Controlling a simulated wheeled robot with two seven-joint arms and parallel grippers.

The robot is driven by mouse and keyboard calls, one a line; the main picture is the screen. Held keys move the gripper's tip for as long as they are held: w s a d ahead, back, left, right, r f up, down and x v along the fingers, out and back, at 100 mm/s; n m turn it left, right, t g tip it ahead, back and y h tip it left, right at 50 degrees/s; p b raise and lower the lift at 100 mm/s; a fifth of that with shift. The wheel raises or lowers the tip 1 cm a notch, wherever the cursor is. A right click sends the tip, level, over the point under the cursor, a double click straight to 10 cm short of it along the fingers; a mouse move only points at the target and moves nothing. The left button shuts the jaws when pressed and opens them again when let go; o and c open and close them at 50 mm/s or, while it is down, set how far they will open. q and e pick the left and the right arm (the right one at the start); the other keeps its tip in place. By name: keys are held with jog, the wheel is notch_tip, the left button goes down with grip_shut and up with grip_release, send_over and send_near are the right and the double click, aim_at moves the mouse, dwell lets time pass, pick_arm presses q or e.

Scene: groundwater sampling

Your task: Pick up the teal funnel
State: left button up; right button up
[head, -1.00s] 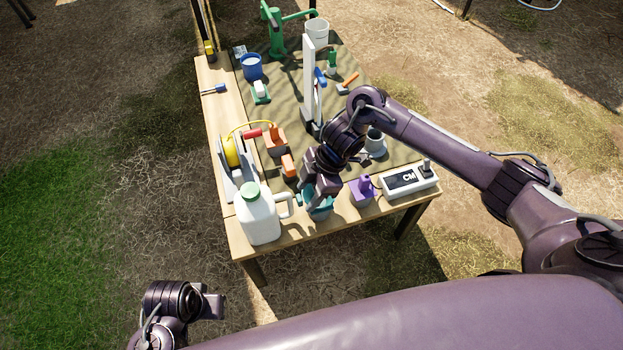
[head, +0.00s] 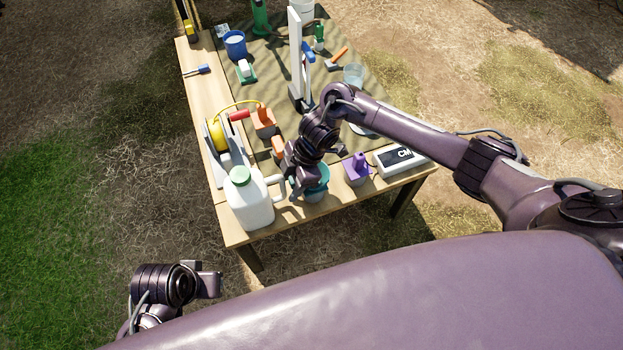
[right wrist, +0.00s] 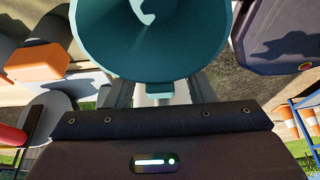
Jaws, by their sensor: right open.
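The teal funnel (head: 317,186) is at the table's near edge, between the white jug and the purple bottle. My right gripper (head: 297,186) is down at the funnel's left side and partly covers it. In the right wrist view the funnel's wide mouth (right wrist: 150,55) fills the upper middle, with its narrow stem below, between my two open fingers (right wrist: 160,92). I cannot tell whether the fingers touch it. My left gripper (head: 210,284) is at the lower left, away from the table; its jaws cannot be made out.
The white jug (head: 248,203) with a green cap stands close left of my right gripper. The purple bottle (head: 356,170) and grey meter box (head: 398,160) are to the right. A yellow reel (head: 217,135) and orange tool (head: 263,122) are behind. Bare wood (head: 240,236) shows at the near corner.

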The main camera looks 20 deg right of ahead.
jog(key=c, duration=1.1)
jog(key=shift+o, duration=0.2)
jog(key=shift+r, duration=0.1)
jog(key=shift+r, duration=0.1)
grip_shut()
